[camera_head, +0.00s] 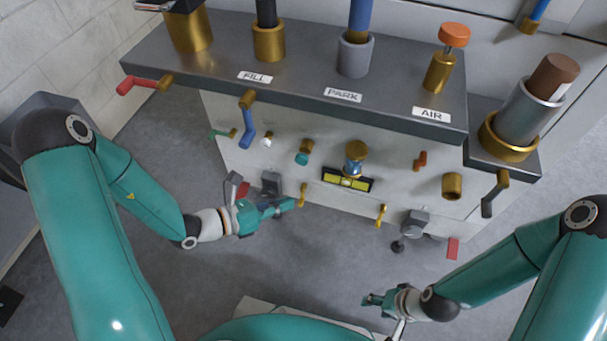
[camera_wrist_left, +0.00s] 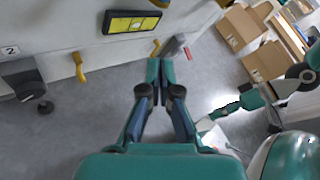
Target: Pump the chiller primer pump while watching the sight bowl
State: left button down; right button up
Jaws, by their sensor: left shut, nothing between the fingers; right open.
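A small glass bowl with a brass cap and blue contents (camera_head: 354,160), which looks like the sight bowl, stands on the bench's front face above a yellow level panel (camera_head: 347,180). That panel also shows in the left wrist view (camera_wrist_left: 131,22). I cannot tell for sure which fitting is the primer pump. My right gripper (camera_head: 369,299) is open and empty, low and away from the bench.
A grey bench top (camera_head: 290,75) overhangs the front face with FILL, PARK and AIR labels. A red lever (camera_head: 138,84), a blue lever (camera_head: 248,130) and a grey lever (camera_head: 490,196) stick out. Cardboard boxes (camera_wrist_left: 243,27) stand on the floor.

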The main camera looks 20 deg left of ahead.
aim_at(300, 162)
pick_arm(q)
jog(key=shift+w+a, duration=0.2)
jog(key=shift+a, duration=0.05)
jog(key=w+p, duration=0.1)
jog(key=w, duration=0.7)
jog(key=shift+w+d, duration=0.2)
jog(key=shift+w, duration=0.2)
jog(key=shift+w, duration=0.15)
dwell(1.3)
jog(key=shift+w+r, duration=0.1)
jog(key=shift+w, duration=0.15)
jog(key=shift+w, duration=1.25)
dwell(1.1)
jog(key=shift+s, duration=1.65)
